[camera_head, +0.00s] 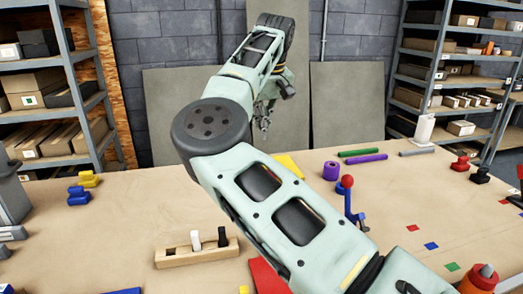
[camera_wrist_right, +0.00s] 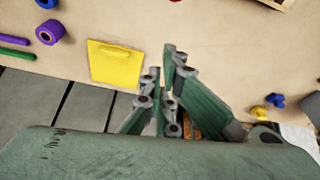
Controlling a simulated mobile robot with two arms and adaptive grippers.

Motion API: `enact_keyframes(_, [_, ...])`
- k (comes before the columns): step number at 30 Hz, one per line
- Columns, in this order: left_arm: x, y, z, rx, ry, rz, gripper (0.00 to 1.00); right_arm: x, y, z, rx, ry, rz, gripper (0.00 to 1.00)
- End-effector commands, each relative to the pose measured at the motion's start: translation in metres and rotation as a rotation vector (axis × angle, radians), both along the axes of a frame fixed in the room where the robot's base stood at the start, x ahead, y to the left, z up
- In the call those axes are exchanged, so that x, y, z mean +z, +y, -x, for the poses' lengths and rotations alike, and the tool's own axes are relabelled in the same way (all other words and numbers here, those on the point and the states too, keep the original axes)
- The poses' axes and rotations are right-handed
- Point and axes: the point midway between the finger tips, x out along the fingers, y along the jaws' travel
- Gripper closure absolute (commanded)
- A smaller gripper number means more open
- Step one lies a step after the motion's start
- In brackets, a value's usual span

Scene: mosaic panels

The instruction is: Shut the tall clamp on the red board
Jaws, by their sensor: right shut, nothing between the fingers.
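The red board (camera_head: 268,278) lies on the table at the lower middle of the head view, mostly hidden behind my right arm. A blue upright piece (camera_head: 350,205) with a red ball knob (camera_head: 347,181) stands just right of my arm. It looks like a tall clamp with its lever up, but the arm hides whether it is fixed to the red board. My right gripper (camera_head: 265,118) is far from both, beyond the table's back edge, shut and empty. Its fingers also show in the right wrist view (camera_wrist_right: 168,95). My left gripper is not in view.
A yellow board (camera_wrist_right: 115,62) lies near the table's back edge, beside a purple roll (camera_head: 331,171) and green (camera_head: 358,152) and purple (camera_head: 366,160) bars. An orange bottle (camera_head: 478,280) is at lower right.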

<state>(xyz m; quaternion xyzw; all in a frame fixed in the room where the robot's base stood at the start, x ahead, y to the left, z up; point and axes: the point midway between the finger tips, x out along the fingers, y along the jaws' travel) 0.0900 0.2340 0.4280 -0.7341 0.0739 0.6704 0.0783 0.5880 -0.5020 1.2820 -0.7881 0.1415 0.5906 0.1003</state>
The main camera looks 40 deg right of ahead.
Motion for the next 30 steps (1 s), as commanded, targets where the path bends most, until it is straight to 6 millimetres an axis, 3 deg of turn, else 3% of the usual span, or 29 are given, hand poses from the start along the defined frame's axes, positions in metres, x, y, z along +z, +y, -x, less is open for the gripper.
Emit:
enact_keyframes(5, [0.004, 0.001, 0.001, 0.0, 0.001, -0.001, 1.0, -0.015, 0.003, -0.005, -0.006, 0.0, -0.022, 1.0])
enact_keyframes(18, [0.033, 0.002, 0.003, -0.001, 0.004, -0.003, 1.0, -0.098, -0.006, -0.026, -0.007, 0.001, -0.018, 1.0])
enact_keyframes(30, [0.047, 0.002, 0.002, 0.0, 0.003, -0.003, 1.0, -0.095, 0.007, 0.007, -0.005, -0.002, -0.018, 1.0])
